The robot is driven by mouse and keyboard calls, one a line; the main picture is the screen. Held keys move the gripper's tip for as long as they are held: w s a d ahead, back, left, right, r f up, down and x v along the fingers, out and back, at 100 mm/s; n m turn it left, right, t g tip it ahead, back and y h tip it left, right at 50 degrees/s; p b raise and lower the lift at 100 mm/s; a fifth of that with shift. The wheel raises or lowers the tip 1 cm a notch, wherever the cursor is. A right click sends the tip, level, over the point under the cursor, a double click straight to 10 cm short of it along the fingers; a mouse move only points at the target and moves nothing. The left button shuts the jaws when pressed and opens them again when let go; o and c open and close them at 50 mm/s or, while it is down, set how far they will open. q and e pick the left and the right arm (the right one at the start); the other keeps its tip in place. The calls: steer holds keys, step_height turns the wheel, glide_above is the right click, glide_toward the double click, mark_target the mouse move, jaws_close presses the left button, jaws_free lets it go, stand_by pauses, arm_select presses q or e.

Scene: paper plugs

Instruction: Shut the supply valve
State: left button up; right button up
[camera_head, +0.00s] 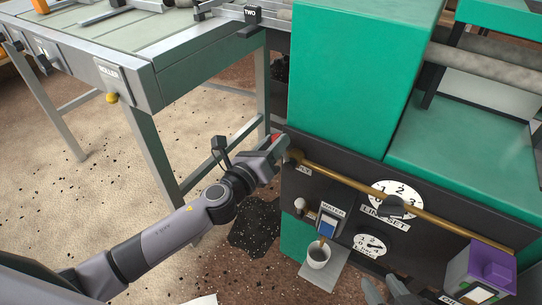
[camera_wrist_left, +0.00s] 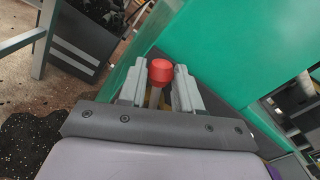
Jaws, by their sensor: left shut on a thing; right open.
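My left gripper (camera_head: 280,147) is at the left end of a brass pipe (camera_head: 400,197) on the dark front of a green machine. In the left wrist view its two fingers (camera_wrist_left: 158,90) are closed around the shaft below a red knob (camera_wrist_left: 160,70). The red knob also shows partly in the head view (camera_head: 275,137), behind the gripper. I take this knobbed lever to be the supply valve; its label beside the pipe end is mostly hidden. My right gripper (camera_head: 392,291) is open and empty at the bottom edge.
A purple box (camera_head: 490,265) is at lower right. A metal ROLLER table (camera_head: 130,85) stands at upper left. A dark speckled patch lies on the floor.

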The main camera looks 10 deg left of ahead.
arm_select(q)
steer(key=shift+r, duration=0.1)
steer(key=shift+s+d+r+m+p, duration=0.15)
steer(key=shift+d+m+p, duration=0.35)
steer(key=shift+m, duration=0.3)
steer(key=shift+s+d+r+m+p, duration=0.15)
steer(key=shift+d+m+p, duration=0.35)
steer(key=shift+m, duration=0.3)
steer(key=shift+a, duration=0.1)
steer(key=shift+s+d+m+p, duration=0.3)
steer(key=shift+d+m+p, duration=0.55)
steer(key=shift+m, duration=0.35)
steer(key=o, duration=0.8)
steer(key=shift+a, duration=0.1)
